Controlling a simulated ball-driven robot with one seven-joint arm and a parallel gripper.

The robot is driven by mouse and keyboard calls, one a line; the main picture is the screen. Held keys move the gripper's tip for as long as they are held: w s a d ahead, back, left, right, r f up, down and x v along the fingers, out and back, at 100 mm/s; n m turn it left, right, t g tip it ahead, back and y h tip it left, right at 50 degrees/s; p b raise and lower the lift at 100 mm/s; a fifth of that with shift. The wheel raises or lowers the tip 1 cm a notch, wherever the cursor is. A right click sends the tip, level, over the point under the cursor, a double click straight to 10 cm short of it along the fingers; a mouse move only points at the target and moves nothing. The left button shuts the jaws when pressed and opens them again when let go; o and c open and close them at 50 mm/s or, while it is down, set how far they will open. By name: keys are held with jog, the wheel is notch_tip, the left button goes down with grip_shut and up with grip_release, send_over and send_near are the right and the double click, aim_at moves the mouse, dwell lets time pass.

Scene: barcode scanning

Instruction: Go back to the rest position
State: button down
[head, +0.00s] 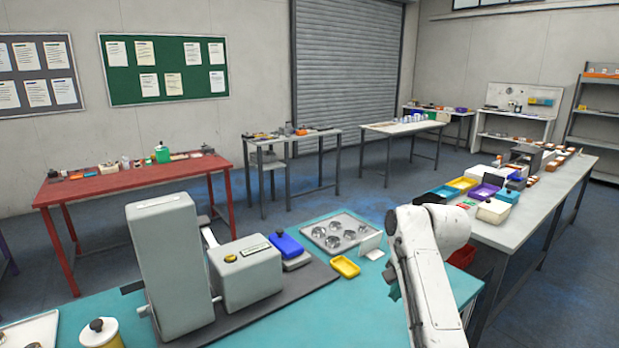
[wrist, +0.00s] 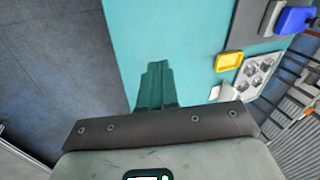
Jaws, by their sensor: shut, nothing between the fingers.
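My gripper (wrist: 157,82) shows in the wrist view with its dark green fingers together and nothing between them. It is over or beside the teal table top (wrist: 195,35); its height above it is hard to tell. In the head view my white arm stands at the right front of the teal table (head: 350,300), and my fingers cannot be made out there. A yellow tray (head: 345,266), also in the wrist view (wrist: 229,61), lies to the right of the fingers there, clear of them.
A tall grey machine (head: 168,265) and grey box (head: 245,272) stand on a dark mat. A blue-topped item (head: 287,245), a metal tray of round parts (head: 330,222) and a white card (head: 370,243) are nearby. A white bench (head: 520,220) stands right; a red table (head: 130,180) stands behind.

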jog(key=s+d+f+n+g+h+b, duration=0.1)
jog(key=s+d+f+n+b, duration=0.15)
jog(key=s+f, duration=0.9)
jog(key=s+d+f+n+b, duration=0.2)
jog(key=s+d+f, duration=0.1)
jog(key=s+f, duration=0.8)
jog(key=s+d+f+n+b, duration=0.1)
jog(key=s+f+n, duration=0.1)
jog(key=s, duration=1.1)
jog(key=s+d+f+n+g+h+b, duration=0.1)
jog(key=s+f, duration=0.3)
jog(key=s, duration=0.9)
jog(key=shift+d+f+n+b, duration=0.15)
jog(key=shift+n+b, duration=0.5)
jog(key=shift+b, duration=0.05)
